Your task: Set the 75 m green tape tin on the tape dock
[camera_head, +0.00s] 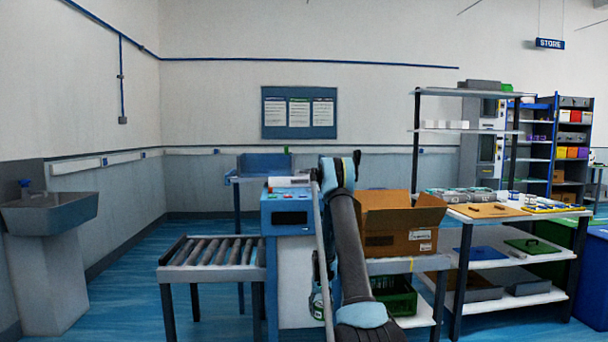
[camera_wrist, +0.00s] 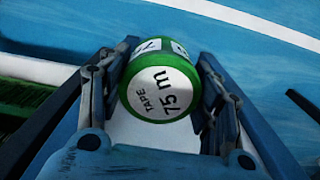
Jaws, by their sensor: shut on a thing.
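The tape tin (camera_wrist: 160,92) is a green cylinder with a white end label reading "TAPE 75 m", seen in the wrist view. My gripper (camera_wrist: 165,70) is shut on it, with one finger on each side of the tin. The label end faces the wrist camera. In the head view my arm rises in the middle and hides part of the bench behind it. A small dark and green shape (camera_head: 317,295) shows low beside my arm, too small to name surely. I cannot pick out the tape dock in either view.
A roller conveyor (camera_head: 212,252) stands left of a blue-topped machine (camera_head: 288,210). An open cardboard box (camera_head: 398,232) sits right of my arm, above a green crate (camera_head: 396,298). A shelved workbench (camera_head: 490,212) stands further right. Blue floor (camera_head: 120,285) is clear at left.

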